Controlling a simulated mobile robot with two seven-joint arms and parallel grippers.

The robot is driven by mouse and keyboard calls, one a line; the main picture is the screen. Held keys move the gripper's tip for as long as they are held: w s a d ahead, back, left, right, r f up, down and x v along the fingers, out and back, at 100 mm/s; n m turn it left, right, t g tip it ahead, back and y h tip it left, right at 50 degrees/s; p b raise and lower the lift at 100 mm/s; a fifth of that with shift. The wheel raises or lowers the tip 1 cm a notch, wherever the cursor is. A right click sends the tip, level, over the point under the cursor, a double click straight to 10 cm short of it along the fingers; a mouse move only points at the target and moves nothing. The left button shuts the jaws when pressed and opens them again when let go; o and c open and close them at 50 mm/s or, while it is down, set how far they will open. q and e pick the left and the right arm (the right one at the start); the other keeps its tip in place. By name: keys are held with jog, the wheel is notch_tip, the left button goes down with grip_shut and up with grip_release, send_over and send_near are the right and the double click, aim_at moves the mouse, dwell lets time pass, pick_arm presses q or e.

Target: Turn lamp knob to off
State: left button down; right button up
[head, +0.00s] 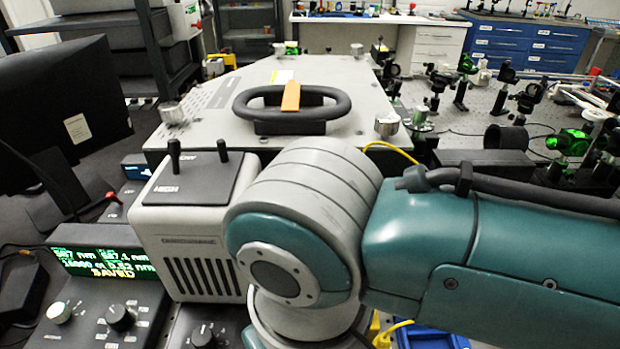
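A grey box with a vented front (194,240), probably the lamp housing, stands left of centre. Its dark top plate reads "HIGH" and carries two short black posts. In front of it, a dark control unit with a lit green and yellow display (105,263) has a white knob (58,311) and a black knob (121,317). Another black knob (203,335) sits on a dark panel at the bottom edge, partly cut off. I cannot tell which knob is the lamp knob, nor read its setting. My teal and grey arm crosses from the right; neither gripper is in view.
A large grey instrument with a black handle (291,110) and orange tag lies behind the box. A black monitor (65,105) stands at left. Optics mounts crowd the perforated bench (470,105) at right. A yellow cable (390,152) runs behind my arm.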

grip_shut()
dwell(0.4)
